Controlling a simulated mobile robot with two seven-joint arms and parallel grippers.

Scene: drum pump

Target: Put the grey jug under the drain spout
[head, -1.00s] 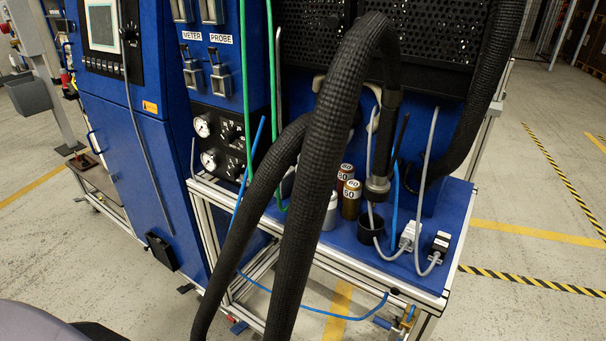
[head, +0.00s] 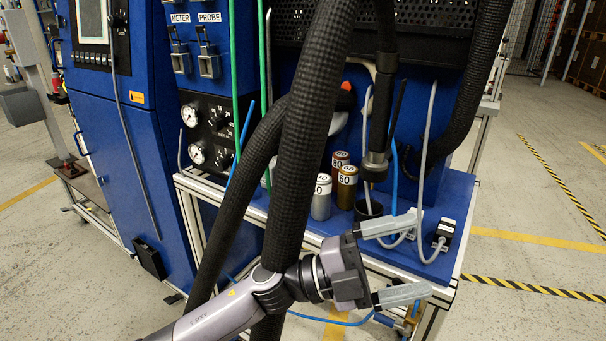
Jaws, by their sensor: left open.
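My left gripper (head: 398,259) reaches in from the lower left, in front of the blue bench's right front edge. Its two grey fingers are spread wide, one above the other, pointing right, with nothing between them. I cannot make out a grey jug for sure; a silver-grey can (head: 321,197) with a white number label stands upright on the bench, left of the gripper and apart from it. A small brass fitting with a blue part (head: 409,318) shows below the bench's right corner; I cannot tell whether it is the drain spout. My right gripper is out of view.
Thick black hoses (head: 310,130) hang in front of the bench and hide part of it. A red can (head: 340,163), a gold can (head: 347,188) and a black cup (head: 369,209) stand on the blue bench top (head: 459,190). The floor at right is clear.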

